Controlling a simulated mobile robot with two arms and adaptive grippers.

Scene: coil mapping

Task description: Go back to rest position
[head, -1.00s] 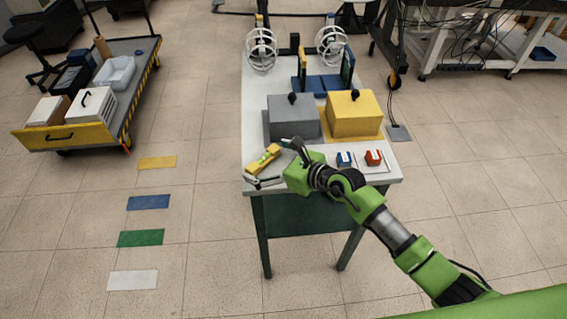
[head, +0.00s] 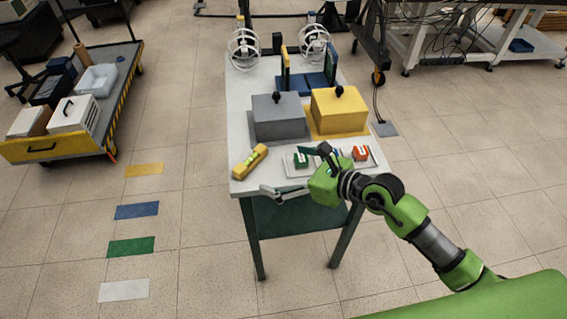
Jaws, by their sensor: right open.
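My right gripper (head: 294,170) is open and empty at the front edge of the white table (head: 240,130). One finger points left past the edge and the other points up over the small pieces. A yellow level-like tool (head: 250,161) lies at the front left of the table, apart from the gripper. A small green piece (head: 301,161) and a red piece (head: 361,153) sit on pale plates, with a blue piece between them mostly hidden behind my gripper. My left gripper is not in view.
A grey box (head: 278,118) and a yellow box (head: 338,113), both with black knobs, stand mid-table. White wire cages (head: 244,50) stand behind. A loaded cart (head: 55,148) is at left. Coloured floor patches (head: 137,210) lie on clear floor between cart and table.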

